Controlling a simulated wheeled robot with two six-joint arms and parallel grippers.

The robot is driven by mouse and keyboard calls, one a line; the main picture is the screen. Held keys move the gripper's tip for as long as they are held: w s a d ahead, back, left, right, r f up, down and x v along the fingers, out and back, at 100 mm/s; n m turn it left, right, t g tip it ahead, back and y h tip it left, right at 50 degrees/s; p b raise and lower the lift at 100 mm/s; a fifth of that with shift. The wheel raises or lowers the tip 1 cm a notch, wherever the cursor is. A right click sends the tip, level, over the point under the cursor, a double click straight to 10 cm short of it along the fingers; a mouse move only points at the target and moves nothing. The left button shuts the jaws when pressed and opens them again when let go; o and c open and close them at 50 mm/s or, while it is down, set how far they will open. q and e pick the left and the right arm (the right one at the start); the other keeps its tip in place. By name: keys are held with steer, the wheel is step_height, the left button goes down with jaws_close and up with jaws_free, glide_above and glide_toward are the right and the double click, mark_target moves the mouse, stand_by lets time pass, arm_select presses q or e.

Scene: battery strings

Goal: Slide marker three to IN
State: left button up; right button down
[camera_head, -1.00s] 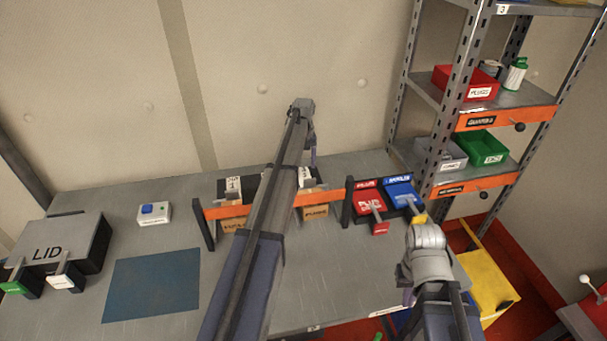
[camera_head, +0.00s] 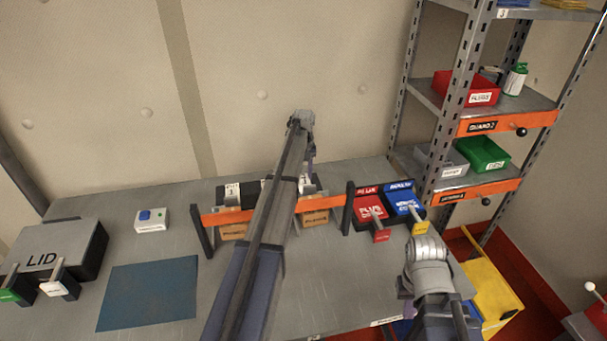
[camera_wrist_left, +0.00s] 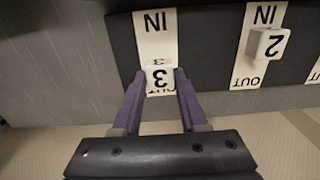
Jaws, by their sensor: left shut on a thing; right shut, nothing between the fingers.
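Marker three (camera_wrist_left: 160,78) is a small white block with a black 3, seen upside down in the left wrist view. It sits on a white strip (camera_wrist_left: 156,30) with IN printed at the top of that view; the lettering at the other end is partly covered by the block. My left gripper (camera_wrist_left: 161,82) is shut around the block, a finger on each side. In the head view my left gripper (camera_head: 310,150) is over the back of the bench, partly hidden by my arm. My right gripper (camera_head: 404,292) is shut and empty near the bench's right front.
Marker two (camera_wrist_left: 268,43) sits on the neighbouring strip, between IN and OUT. An orange rail (camera_head: 225,216) runs in front of the strips. Red (camera_head: 369,206) and blue (camera_head: 400,203) units stand to the right. A blue mat (camera_head: 150,292) lies at left.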

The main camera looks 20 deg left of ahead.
arm_select(q)
jaws_close()
stand_by(0.7)
steer(key=shift+s, duration=0.1)
steer(key=shift+s+d, duration=1.05)
steer(key=shift+s, duration=0.25)
steer(key=o, duration=1)
jaws_free()
steer(key=shift+c, duration=0.2)
